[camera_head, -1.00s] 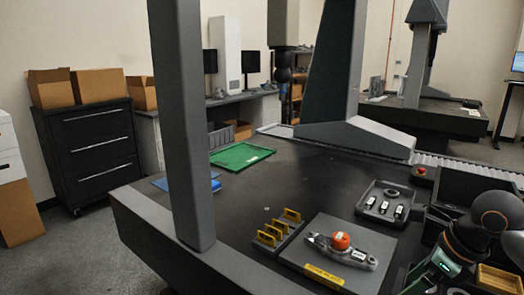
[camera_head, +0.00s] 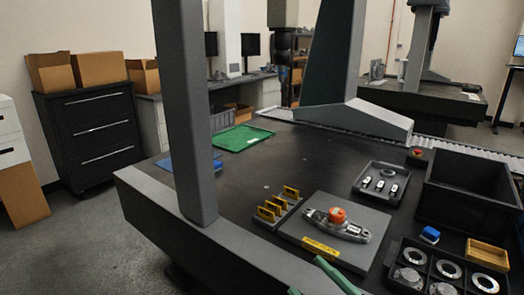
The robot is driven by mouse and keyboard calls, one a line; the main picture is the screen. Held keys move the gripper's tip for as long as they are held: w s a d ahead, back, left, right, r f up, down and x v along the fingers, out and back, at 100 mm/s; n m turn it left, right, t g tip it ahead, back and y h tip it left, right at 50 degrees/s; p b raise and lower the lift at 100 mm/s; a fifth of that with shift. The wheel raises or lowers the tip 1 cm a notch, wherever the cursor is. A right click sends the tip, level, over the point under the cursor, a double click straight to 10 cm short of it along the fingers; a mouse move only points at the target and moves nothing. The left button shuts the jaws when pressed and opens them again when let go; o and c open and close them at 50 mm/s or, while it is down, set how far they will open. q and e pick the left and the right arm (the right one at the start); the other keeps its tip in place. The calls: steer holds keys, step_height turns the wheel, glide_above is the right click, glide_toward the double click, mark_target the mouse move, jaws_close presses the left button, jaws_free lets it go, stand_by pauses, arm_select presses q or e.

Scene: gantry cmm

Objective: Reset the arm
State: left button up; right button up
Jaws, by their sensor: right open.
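My right gripper (camera_head: 316,276) shows only as green finger parts at the bottom edge of the head view, in front of the grey fixture plate (camera_head: 290,230). It is open, and I see nothing between its fingers. The rest of my right arm is out of the picture. My left gripper is not in view. A grey metal part with an orange knob (camera_head: 337,215) lies on the fixture plate, apart from the gripper.
Yellow clips (camera_head: 268,211) stand in a rack left of the plate. A small-parts tray (camera_head: 365,195), a black bin (camera_head: 468,192), a blue block (camera_head: 430,235), a wooden box (camera_head: 487,254) and a ring tray (camera_head: 398,250) fill the right. A gantry column (camera_head: 185,120) rises at left. The middle table is clear.

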steer(key=s+d+f+m+h, duration=0.2)
steer(key=d+f+m+h, duration=0.2)
steer(key=f+m+h, duration=0.6)
steer(key=s+f+m+g, duration=0.65)
steer(key=s+f, duration=0.45)
steer(key=f, duration=0.5)
arm_select(q)
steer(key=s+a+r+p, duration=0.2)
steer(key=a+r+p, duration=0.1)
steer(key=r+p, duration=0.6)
steer(key=p, duration=0.4)
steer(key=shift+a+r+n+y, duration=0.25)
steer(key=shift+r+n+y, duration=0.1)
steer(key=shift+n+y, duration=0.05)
arm_select(e)
steer(key=s+d+r+m+h, duration=0.1)
steer(key=s+d+r+m, duration=0.1)
steer(key=r, duration=0.6)
steer(key=shift+s+d+r+h, duration=0.25)
steer(key=shift+s+d, duration=0.35)
steer(key=shift+s, duration=0.35)
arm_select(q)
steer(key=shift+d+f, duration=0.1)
arm_select(e)
steer(key=shift+w+f, duration=0.1)
steer(key=shift+f, duration=0.05)
